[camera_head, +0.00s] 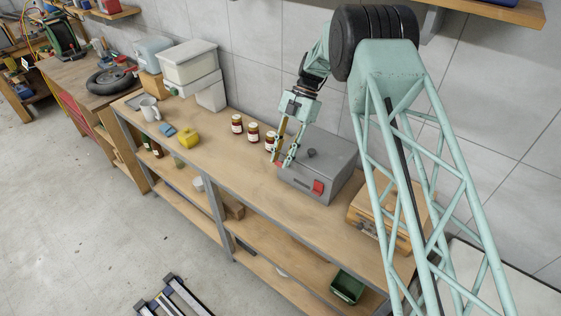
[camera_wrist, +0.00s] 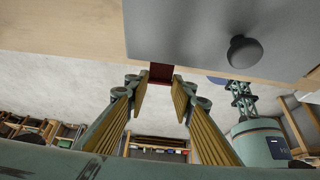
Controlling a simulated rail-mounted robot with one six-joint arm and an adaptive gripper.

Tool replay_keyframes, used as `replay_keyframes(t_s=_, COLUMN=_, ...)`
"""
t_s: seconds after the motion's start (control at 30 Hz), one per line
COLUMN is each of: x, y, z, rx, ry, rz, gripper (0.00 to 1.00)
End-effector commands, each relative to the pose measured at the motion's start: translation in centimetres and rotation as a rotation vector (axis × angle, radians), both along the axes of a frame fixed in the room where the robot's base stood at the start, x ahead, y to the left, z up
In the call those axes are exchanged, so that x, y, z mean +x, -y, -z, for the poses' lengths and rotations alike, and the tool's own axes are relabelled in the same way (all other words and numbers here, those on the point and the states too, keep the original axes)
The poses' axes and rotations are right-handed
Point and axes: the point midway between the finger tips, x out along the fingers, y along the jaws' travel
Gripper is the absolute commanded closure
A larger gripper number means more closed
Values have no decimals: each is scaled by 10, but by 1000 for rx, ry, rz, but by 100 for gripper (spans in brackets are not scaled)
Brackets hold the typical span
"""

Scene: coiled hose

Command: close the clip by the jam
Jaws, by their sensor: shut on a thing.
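A grey box (camera_head: 322,168) with a dark round knob (camera_head: 312,152) on its lid stands on the wooden bench. A red clip (camera_head: 318,187) shows on its front face, at the right. My gripper (camera_head: 282,162) is at the box's left end, beside the jam jars, pointing down. In the wrist view, my gripper (camera_wrist: 161,78) has its fingertips on either side of a dark red clip (camera_wrist: 161,73) at the edge of the grey box (camera_wrist: 190,40). The jaws are shut on it. Fingers hide part of this clip, and I cannot tell whether it is fully closed.
Jam jars stand left of the box: one (camera_head: 237,124), another (camera_head: 253,132), and a third (camera_head: 270,142) close behind my fingers. A wooden case (camera_head: 372,215) stands to the right. A yellow object (camera_head: 188,138) and a mug (camera_head: 150,110) are farther left. The bench front is clear.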

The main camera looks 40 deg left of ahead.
Motion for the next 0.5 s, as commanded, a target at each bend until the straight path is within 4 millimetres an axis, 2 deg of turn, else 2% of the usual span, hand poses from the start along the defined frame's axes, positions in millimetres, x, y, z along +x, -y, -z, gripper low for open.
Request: replay_keyframes(t_s=0.5, x=11, y=0, z=-2, rx=0, ry=-173, rz=-1, gripper=88)
